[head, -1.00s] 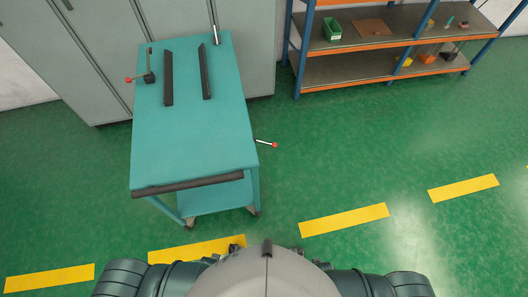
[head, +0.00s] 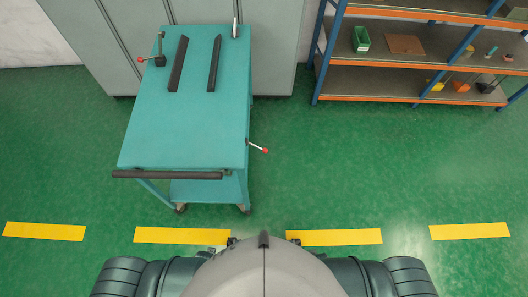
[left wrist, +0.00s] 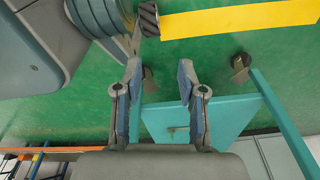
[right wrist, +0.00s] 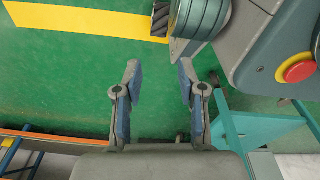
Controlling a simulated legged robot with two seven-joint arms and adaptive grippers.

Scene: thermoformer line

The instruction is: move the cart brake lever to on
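A teal cart (head: 190,125) stands ahead of me, left of centre in the head view. A lever with a red knob (head: 258,147) sticks out from its right side, slanting down and outward. No marking tells either lever's setting. My left gripper (left wrist: 158,75) is open and empty; the cart (left wrist: 225,115) lies beyond it. My right gripper (right wrist: 160,72) is open and empty over green floor, with the cart's frame (right wrist: 265,127) to the right. Neither gripper touches a lever.
The cart has a dark front handle bar (head: 168,175) and two dark rails (head: 178,64) on top. Grey cabinets (head: 275,50) stand behind it. A blue and orange shelf (head: 385,82) is at the back right. Floor right of the cart is clear, with yellow stripes (head: 333,237) before me.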

